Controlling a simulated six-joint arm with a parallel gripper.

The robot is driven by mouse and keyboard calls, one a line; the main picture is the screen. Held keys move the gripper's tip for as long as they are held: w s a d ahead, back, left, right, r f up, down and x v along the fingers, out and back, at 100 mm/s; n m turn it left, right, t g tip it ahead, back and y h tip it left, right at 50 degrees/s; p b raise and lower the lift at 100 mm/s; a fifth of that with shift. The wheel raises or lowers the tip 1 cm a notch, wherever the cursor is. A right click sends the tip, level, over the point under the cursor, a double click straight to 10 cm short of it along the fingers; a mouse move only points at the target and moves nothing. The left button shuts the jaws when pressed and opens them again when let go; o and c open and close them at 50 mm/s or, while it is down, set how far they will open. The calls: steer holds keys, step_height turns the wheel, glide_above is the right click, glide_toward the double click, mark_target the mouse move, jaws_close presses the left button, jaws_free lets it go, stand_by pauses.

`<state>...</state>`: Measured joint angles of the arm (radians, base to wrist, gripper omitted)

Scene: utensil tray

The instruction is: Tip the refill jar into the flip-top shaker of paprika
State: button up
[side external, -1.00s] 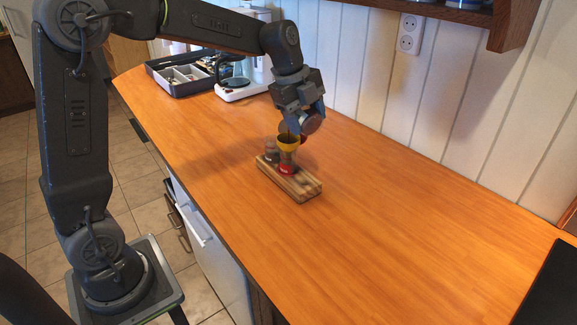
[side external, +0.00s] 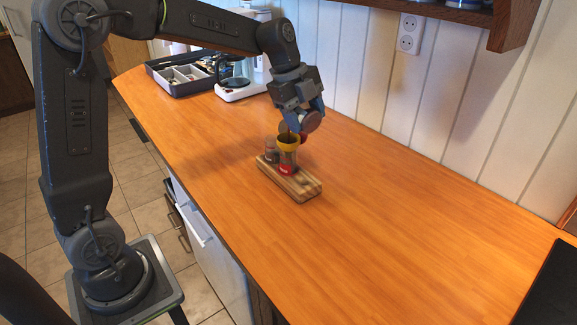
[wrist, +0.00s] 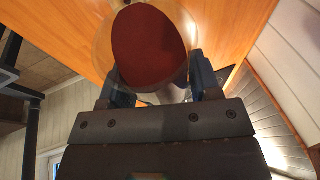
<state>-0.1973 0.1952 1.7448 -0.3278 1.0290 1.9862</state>
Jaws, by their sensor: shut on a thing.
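My gripper (side external: 302,112) is shut on the refill jar (side external: 311,121), which is tilted over the wooden rack. In the wrist view the jar (wrist: 149,46) is clear and round with dark red powder inside, between my two fingers. The shaker of paprika (side external: 287,164) stands upright on the rack with a red band low on its body. A thin dark streak shows between jar and funnel. The powder level inside the shaker is too small to tell.
The striped wooden rack (side external: 302,187) holds another small glass shaker (side external: 270,150) left of the paprika one. A dark utensil tray (side external: 180,76) and a white coffee maker (side external: 240,86) stand at the back.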

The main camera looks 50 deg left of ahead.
steer(key=shift+a+r+h, duration=0.3)
steer(key=shift+r+h, duration=0.25)
steer(key=shift+h, duration=0.55)
stand_by(6.9)
